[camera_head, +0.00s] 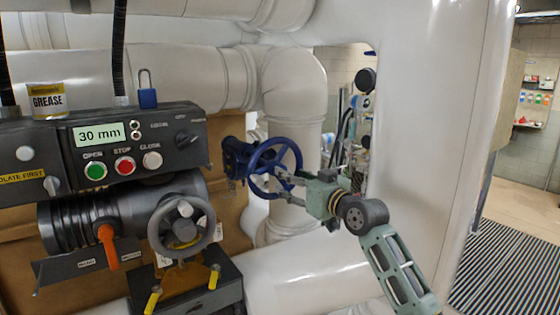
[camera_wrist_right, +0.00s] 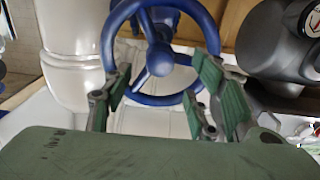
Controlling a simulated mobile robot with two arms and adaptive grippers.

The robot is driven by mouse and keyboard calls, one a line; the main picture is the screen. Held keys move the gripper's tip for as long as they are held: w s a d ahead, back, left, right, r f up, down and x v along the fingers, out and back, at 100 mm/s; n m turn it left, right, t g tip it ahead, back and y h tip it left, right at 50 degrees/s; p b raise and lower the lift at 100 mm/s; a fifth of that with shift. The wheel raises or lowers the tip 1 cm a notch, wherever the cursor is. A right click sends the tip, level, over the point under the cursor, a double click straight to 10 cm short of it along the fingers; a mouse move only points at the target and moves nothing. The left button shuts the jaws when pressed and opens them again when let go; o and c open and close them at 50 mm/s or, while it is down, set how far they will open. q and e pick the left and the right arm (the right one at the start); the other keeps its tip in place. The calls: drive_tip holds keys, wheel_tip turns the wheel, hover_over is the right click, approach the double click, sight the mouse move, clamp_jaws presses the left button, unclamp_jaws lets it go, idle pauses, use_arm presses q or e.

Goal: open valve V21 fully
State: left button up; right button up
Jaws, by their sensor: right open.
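A blue handwheel (camera_head: 252,163) sits on a blue valve body (camera_head: 233,157) in front of the white pipes. No V21 label is readable on it. My right gripper (camera_head: 283,182) is at the lower right part of this wheel. In the wrist view the handwheel (camera_wrist_right: 159,60) shows its rim, spokes and hub. The open fingers of the right gripper (camera_wrist_right: 165,98) are apart, with the lower rim between them. Whether either finger touches the rim cannot be told. My left gripper is not in view.
A grey actuator (camera_head: 120,212) with its own grey handwheel (camera_head: 183,228) and an orange lever (camera_head: 107,246) stands at left. Above it, a control box (camera_head: 130,150) reads 30 mm, with a blue padlock (camera_head: 147,98) and grease can (camera_head: 47,100) on top. A large white pipe (camera_head: 440,120) is at right.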

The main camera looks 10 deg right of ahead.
use_arm(q)
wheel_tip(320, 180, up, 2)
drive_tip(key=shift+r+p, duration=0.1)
drive_tip(key=shift+p, duration=0.35)
use_arm(e)
drive_tip(key=m, duration=0.2)
drive_tip(key=shift+m, duration=0.3)
drive_tip(key=b+x, duration=0.3)
drive_tip(key=x, duration=0.3)
drive_tip(key=shift+w, duration=0.15)
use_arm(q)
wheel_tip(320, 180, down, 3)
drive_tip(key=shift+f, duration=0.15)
use_arm(e)
drive_tip(key=shift+w+a+r, duration=0.1)
drive_tip(key=shift+w+a, duration=0.05)
drive_tip(key=shift+w, duration=0.2)
drive_tip(key=shift+c, duration=0.3)
